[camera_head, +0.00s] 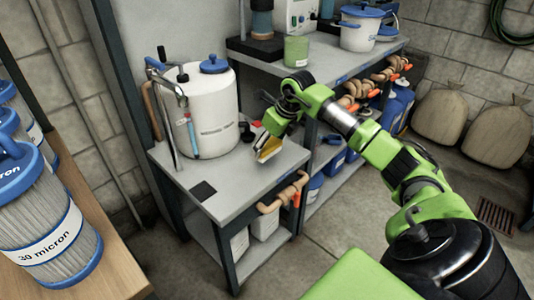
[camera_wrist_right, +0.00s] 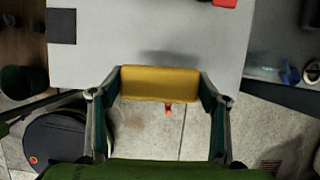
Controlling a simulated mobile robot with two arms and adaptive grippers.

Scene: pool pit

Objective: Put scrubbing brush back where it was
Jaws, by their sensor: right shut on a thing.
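The scrubbing brush, seen as a yellow block (camera_head: 269,149), is in my right gripper (camera_head: 264,136) over the front right part of the grey bench top (camera_head: 240,188). The right wrist view shows the yellow block (camera_wrist_right: 160,83) gripped at its two ends between the fingers of my right gripper (camera_wrist_right: 160,96). A soft shadow on the bench top beside it suggests a small gap beneath it. Its bristles cannot be made out. My left gripper is not in view.
A white tank (camera_head: 212,112) with a blue cap stands at the back of the bench. A black square (camera_head: 203,191) lies near its front left edge. Pipes (camera_head: 284,193) run along the bench side. The bench top's front middle is clear. Blue-capped filters (camera_head: 50,215) stand at left.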

